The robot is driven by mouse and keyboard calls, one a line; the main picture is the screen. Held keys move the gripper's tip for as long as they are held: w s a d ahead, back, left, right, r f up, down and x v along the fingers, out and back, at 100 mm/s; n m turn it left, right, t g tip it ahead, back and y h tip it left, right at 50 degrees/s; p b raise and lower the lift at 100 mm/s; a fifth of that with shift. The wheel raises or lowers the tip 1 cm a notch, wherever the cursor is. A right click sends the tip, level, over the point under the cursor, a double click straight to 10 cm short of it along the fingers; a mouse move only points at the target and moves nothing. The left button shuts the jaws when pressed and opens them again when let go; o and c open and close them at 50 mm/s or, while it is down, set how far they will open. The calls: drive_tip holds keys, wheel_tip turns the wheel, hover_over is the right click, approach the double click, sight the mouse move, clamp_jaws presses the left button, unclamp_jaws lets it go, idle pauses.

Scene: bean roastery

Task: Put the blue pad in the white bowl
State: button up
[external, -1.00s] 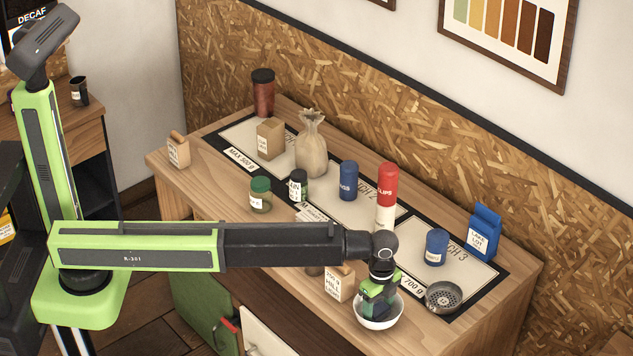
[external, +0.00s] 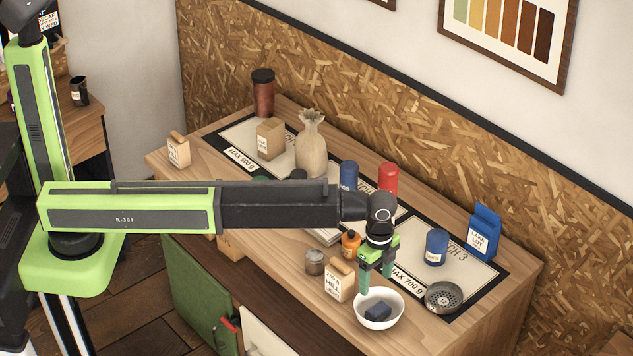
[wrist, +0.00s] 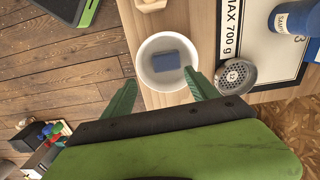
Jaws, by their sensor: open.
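The blue pad (external: 378,310) lies inside the white bowl (external: 366,323) near the front edge of the wooden counter. In the wrist view the blue pad (wrist: 165,61) rests flat on the floor of the white bowl (wrist: 147,79), with white showing around it. My gripper (external: 376,284) is open and empty, pointing down above the bowl. Its green fingertips (wrist: 158,94) show apart in the wrist view, with nothing between them.
A round perforated metal dish (external: 443,297) stands right of the bowl. A tan labelled bag (external: 339,281) stands close on its left, with a small jar (external: 314,262) and an orange bottle (external: 350,243) behind. A blue can (external: 436,247) and blue bag (external: 484,232) stand further right.

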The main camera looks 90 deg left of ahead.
drive_tip(key=s+d+n, duration=0.3)
drive_tip(key=s+n, duration=0.1)
drive_tip(key=s, duration=0.8)
drive_tip(key=s+d+n, duration=0.3)
drive_tip(key=s+n, duration=0.1)
drive_tip(key=s, duration=0.8)
